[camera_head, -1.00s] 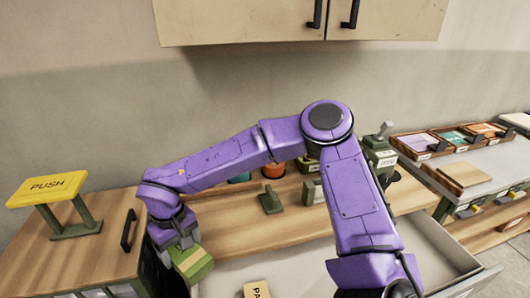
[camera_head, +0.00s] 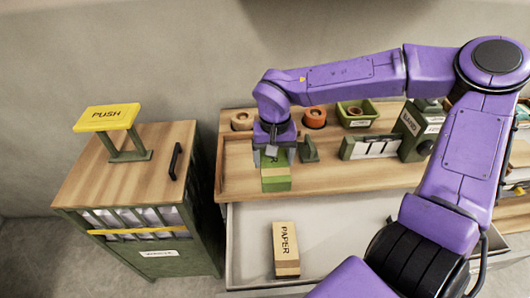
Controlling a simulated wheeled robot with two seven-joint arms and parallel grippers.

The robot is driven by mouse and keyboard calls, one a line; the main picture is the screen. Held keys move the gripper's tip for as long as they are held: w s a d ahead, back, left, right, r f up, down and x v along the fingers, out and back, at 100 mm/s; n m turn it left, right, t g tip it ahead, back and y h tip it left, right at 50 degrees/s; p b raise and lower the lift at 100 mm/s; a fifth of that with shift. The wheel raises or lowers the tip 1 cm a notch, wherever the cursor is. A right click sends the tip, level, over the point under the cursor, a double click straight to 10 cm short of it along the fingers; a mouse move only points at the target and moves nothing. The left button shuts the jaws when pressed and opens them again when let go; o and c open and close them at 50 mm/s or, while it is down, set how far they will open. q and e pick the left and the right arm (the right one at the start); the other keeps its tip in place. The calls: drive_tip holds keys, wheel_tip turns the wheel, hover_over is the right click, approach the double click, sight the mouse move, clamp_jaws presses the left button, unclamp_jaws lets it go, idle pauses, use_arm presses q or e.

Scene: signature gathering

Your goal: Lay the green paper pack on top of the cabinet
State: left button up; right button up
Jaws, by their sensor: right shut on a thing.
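The green paper pack (camera_head: 276,180) is held in my right gripper (camera_head: 273,158), which is shut on it and points down. Pack and gripper show over the front of the wooden desk, behind the open drawer. I cannot tell how high the pack is above it. The cabinet (camera_head: 100,195) stands to the left of the pack, with a flat wooden top, a dark handle near its right edge and a green barred front. My left gripper is not in view.
A yellow PUSH plate (camera_head: 107,117) on a green stand occupies the back of the cabinet top; the front is clear. A tan PAPER pack (camera_head: 286,248) lies in the open grey drawer (camera_head: 340,220). Tape rolls (camera_head: 315,117) and a green holder (camera_head: 357,112) stand on the desk.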

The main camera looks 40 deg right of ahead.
drive_tip(key=w+f, duration=0.2)
drive_tip(key=w+d+f, duration=0.1)
drive_tip(key=w+f, duration=0.1)
drive_tip(key=w, duration=0.1)
drive_tip(key=w+f+p, duration=0.1)
drive_tip(key=w+f, duration=0.1)
drive_tip(key=w, duration=0.1)
drive_tip(key=shift+w+d+f, duration=0.15)
drive_tip(key=shift+w+f, duration=0.1)
drive_tip(key=shift+f, duration=0.15)
drive_tip(key=f+p, duration=0.1)
drive_tip(key=f, duration=0.2)
drive_tip(key=shift+w+f+p, duration=0.1)
drive_tip(key=shift+w+p, duration=0.25)
drive_tip(key=shift+f, duration=0.35)
drive_tip(key=shift+f, duration=0.1)
drive_tip(key=o, duration=1.2)
drive_tip(key=shift+r, duration=0.25)
wheel_tip(320, 180, up, 12)
drive_tip(key=b, duration=0.2)
